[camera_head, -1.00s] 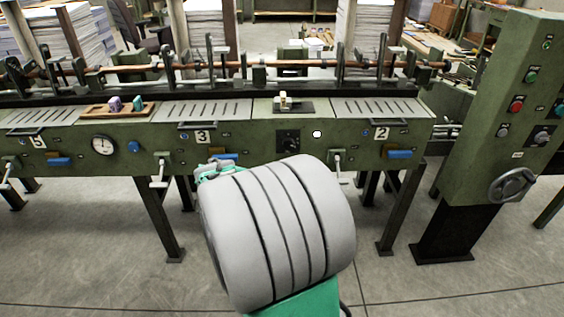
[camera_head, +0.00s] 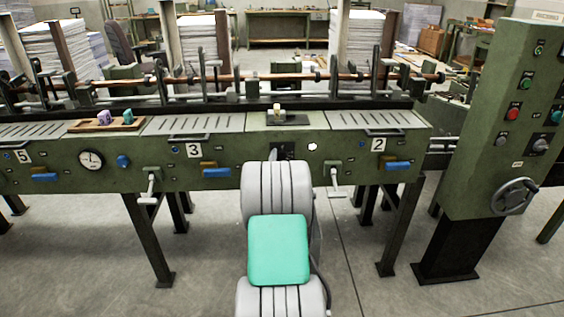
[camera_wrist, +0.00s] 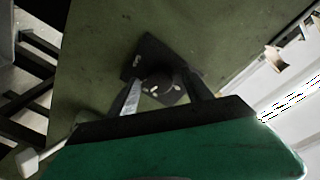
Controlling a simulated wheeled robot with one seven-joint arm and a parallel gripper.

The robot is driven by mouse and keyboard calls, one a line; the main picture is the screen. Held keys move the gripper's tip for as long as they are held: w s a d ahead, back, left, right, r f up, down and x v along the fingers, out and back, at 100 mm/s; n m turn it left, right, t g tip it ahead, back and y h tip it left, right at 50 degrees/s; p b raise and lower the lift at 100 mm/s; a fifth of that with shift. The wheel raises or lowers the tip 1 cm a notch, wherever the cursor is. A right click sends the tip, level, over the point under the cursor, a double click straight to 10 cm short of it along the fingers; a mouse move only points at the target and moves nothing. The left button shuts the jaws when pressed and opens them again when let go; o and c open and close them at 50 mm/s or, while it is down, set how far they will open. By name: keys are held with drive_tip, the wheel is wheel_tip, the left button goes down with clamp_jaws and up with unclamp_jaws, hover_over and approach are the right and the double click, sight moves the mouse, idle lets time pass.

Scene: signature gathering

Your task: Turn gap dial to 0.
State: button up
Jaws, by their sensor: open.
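The gap dial appears to be the black knob (camera_wrist: 162,88) on a dark square plate with small white marks, mounted on the green machine front. In the head view only the top of its dark plate (camera_head: 282,151) shows between the panels marked 3 and 2; my arm hides the rest. My gripper (camera_wrist: 165,86) is open, with one finger on each side of the knob in the wrist view. I cannot tell whether the fingers touch it. The dial's setting is too small and dark to read. In the head view my gripper is hidden behind my arm.
A white button (camera_head: 312,147) sits right of the dial. Crank handles (camera_head: 149,187) and (camera_head: 335,183) stick out on either side, with blue handles (camera_head: 397,165) further out. A green control cabinet (camera_head: 500,120) with a handwheel stands at the right. Open floor lies in front.

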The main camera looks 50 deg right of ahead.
drive_tip(key=shift+c, duration=0.3)
clamp_jaws()
idle(0.3)
